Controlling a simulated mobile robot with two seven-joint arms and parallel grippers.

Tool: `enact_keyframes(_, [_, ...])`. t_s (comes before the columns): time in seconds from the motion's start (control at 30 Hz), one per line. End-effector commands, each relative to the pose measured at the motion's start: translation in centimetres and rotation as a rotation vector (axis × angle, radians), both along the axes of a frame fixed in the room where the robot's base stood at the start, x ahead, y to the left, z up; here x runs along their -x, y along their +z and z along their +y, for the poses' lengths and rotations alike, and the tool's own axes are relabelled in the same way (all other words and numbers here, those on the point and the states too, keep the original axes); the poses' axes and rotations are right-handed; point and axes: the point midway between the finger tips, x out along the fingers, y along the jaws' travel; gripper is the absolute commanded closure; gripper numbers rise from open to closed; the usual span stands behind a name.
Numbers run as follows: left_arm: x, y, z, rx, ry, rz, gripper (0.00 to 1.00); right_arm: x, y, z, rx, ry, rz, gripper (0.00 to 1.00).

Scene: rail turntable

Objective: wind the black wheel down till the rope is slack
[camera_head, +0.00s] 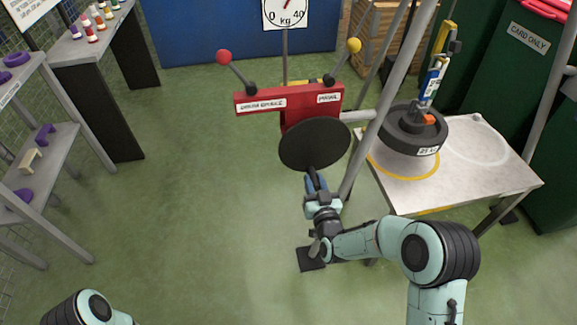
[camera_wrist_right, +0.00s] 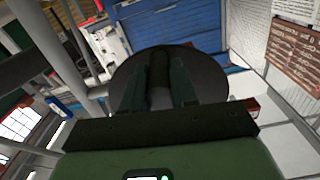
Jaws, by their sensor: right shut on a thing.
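The black wheel (camera_head: 315,143) is a round disc on the front of a red winch box (camera_head: 290,103). My right gripper (camera_head: 313,183) is at the wheel's lower edge, shut on its dark handle. The right wrist view shows the handle (camera_wrist_right: 160,68) between the two fingers, with the wheel (camera_wrist_right: 205,75) behind. A black 25 kg weight (camera_head: 413,131) is at the yellow ring on the table; I cannot tell whether it touches. A blue and yellow hanging piece (camera_head: 433,80) is above it. The rope is not clearly visible. My left gripper is out of view.
The pale table (camera_head: 485,178) stands at the right, beside a slanted grey post (camera_head: 387,95). Two levers with red (camera_head: 223,57) and yellow (camera_head: 353,45) knobs rise from the winch. A dial (camera_head: 285,12) hangs behind. Shelves (camera_head: 50,165) line the left; green floor between is clear.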

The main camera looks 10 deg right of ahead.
Motion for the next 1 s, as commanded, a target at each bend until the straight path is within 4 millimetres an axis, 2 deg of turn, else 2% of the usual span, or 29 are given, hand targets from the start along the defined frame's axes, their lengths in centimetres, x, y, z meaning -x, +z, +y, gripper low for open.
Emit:
enact_keyframes(0.03, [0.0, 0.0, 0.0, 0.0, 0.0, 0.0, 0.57, 0.1, -0.4, -0.8, 0.023, -0.011, 0.008, 1.0])
enact_keyframes(0.1, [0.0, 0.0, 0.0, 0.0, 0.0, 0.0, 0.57, 0.1, -0.4, -1.0, 0.048, -0.01, 0.008, 1.0])
enact_keyframes(0.57, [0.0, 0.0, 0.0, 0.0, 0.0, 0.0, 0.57, 0.1, -0.3, -1.2, 0.078, -0.011, 0.006, 1.0])
enact_keyframes(1.0, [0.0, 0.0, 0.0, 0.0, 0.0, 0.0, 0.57, 0.0, -0.1, -2.8, 0.256, -0.01, 0.006, 1.0])
